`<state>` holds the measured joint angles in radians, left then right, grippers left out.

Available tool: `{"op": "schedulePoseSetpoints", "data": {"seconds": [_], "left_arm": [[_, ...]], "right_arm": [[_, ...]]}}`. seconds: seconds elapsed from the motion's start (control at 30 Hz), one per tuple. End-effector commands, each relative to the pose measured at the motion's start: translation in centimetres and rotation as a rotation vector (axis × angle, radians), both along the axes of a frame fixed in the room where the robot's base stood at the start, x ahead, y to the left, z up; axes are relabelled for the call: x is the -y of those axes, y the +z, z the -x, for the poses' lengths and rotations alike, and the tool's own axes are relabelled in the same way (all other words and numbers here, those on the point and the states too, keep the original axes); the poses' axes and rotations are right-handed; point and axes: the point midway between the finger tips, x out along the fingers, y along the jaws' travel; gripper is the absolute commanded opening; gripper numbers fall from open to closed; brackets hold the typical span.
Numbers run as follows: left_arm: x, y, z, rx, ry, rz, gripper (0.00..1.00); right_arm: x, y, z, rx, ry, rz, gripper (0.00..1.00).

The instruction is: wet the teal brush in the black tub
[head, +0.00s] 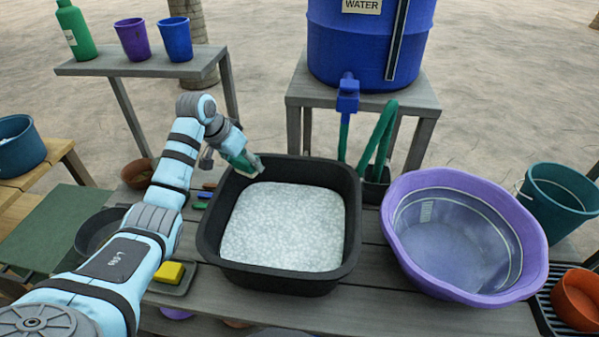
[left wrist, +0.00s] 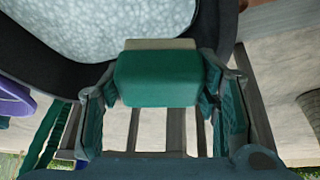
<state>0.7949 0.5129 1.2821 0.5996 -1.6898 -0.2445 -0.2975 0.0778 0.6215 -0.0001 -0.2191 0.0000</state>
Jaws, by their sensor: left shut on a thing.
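The black tub (head: 282,281) stands on the grey slatted table in the head view and holds a pale, mottled, foam-like surface. My left gripper (head: 240,157) is at the tub's back left rim. It is shut on the teal brush (left wrist: 158,78), whose teal body sits between the two fingers in the left wrist view, with a beige strip along its far side. The brush seems to be above the rim; its exact height over the contents is hard to tell. My right gripper is not in view.
A purple basin (head: 513,270) stands right of the tub. A blue water barrel (head: 345,45) with a tap is behind it. A yellow sponge (head: 170,272) lies left of the tub, near small coloured items. A teal bucket (head: 558,205) is at far right.

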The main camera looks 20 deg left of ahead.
Motion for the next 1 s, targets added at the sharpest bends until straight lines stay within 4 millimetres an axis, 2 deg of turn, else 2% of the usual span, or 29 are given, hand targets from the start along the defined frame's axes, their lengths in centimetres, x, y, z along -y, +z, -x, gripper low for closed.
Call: {"op": "schedulePoseSetpoints", "data": {"seconds": [0.03,0.1,0.23,0.3,0.37,0.47,0.57,0.73,1.0], "left_arm": [[1.8,2.6,0.8,0.007,-0.06,0.022,0.34],[5.0,3.2,2.1,0.034,-0.156,0.067,0.34],[10.4,4.0,5.4,0.07,-0.293,0.144,0.34],[12.4,4.4,6.9,0.084,-0.337,0.172,0.34],[13.5,4.4,7.8,0.092,-0.36,0.187,0.34],[14.3,3.8,8.5,0.096,-0.377,0.2,0.34],[14.3,2.7,8.6,0.096,-0.376,0.202,0.34],[14.3,0.0,8.6,0.093,-0.375,0.201,0.34],[14.2,-6.0,8.5,0.095,-0.376,0.198,0.34]], "right_arm": [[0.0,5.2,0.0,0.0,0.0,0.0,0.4],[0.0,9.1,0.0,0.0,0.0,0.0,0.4],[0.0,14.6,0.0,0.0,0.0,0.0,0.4],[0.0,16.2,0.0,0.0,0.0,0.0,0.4],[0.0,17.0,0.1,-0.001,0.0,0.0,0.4],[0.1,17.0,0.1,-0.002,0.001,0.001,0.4],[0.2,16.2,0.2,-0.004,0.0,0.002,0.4],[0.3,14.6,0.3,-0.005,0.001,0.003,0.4],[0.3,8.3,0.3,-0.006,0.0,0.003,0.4]]}}
